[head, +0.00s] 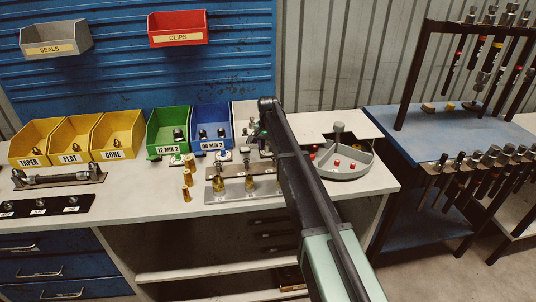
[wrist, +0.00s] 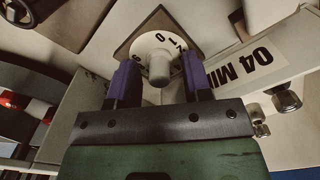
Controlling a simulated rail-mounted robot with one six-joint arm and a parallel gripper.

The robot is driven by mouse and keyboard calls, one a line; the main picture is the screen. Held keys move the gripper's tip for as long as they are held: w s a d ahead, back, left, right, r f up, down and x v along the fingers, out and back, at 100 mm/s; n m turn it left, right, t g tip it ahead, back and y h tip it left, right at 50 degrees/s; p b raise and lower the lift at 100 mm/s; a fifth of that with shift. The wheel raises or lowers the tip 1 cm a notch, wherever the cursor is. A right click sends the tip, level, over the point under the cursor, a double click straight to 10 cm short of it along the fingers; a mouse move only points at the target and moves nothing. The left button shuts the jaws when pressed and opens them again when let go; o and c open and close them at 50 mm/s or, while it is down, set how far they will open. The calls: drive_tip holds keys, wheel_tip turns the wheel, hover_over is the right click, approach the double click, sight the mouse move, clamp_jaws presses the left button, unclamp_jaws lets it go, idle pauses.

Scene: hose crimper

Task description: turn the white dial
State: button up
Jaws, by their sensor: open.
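The white dial (wrist: 174,42) shows in the wrist view. It is a white disc with dark numerals and a pale round knob (wrist: 159,68) at its centre, set against a dark brownish square plate. My gripper (wrist: 158,78) is open, with its two purple fingers on either side of the knob. I cannot tell whether the fingers touch it. In the head view my arm hides the dial, and the gripper's fingertips are not clear there.
A bin labelled "04 MIN" (wrist: 250,62) is close on the right in the wrist view, with metal fittings beside it. In the head view, a blue bin (head: 211,125) stands left of my arm and a round grey tray (head: 345,160) with red pieces lies to its right.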

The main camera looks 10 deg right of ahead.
drive_tip(key=shift+r, duration=0.1)
clamp_jaws()
drive_tip(key=shift+n, duration=0.4)
drive_tip(key=n, duration=0.5)
drive_tip(key=shift+n, duration=0.3)
drive_tip(key=n, duration=0.5)
drive_tip(key=shift+a, duration=0.1)
drive_tip(key=shift+n, duration=0.3)
